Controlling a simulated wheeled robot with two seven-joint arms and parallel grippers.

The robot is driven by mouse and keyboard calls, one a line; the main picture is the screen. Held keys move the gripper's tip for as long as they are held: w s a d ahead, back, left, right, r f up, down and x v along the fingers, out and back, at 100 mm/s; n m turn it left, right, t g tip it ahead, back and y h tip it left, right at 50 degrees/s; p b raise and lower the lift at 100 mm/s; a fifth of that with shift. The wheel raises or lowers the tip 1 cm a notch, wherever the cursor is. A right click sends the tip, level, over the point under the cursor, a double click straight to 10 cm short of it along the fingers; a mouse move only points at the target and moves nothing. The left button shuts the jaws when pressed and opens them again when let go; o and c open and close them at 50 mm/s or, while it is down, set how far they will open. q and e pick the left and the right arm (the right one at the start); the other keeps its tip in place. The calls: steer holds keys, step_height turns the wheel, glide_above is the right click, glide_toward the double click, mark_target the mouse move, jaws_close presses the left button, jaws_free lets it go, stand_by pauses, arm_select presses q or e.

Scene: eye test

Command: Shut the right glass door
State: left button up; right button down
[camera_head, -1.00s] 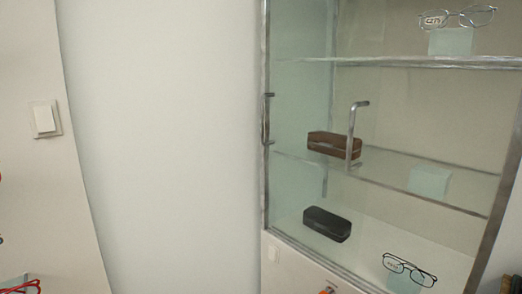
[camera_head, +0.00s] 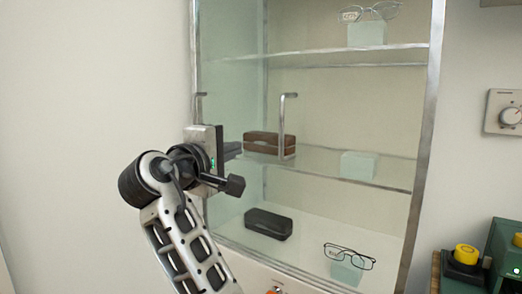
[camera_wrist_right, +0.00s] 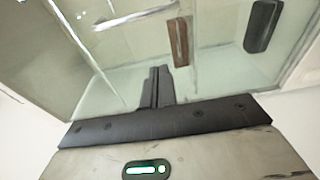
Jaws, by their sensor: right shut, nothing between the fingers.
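The glass cabinet (camera_head: 428,120) fills the middle of the head view. My right gripper (camera_head: 237,149) is shut and empty. It is left of the upright handle, apart from it in the picture, in front of the cabinet's left part. In the right wrist view its shut fingers (camera_wrist_right: 157,86) point toward the cabinet. My left gripper is not in view.
A brown case (camera_head: 262,140), a black case (camera_head: 268,223) and two pairs of glasses, upper (camera_head: 383,11) and lower (camera_head: 349,256), stand in the cabinet. A wall dial (camera_head: 503,111) and a yellow button (camera_head: 466,253) are at the right. Bare wall is at the left.

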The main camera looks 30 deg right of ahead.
steer(key=p+x, duration=0.1)
steer(key=x, duration=0.9)
steer(key=shift+d+r, duration=0.15)
steer(key=shift+r, duration=0.05)
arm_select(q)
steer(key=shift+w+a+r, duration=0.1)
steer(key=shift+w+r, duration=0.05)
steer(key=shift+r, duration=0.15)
arm_select(e)
steer(key=s, duration=0.4)
steer(key=shift+d+f, duration=0.1)
steer(key=shift+d, duration=0.1)
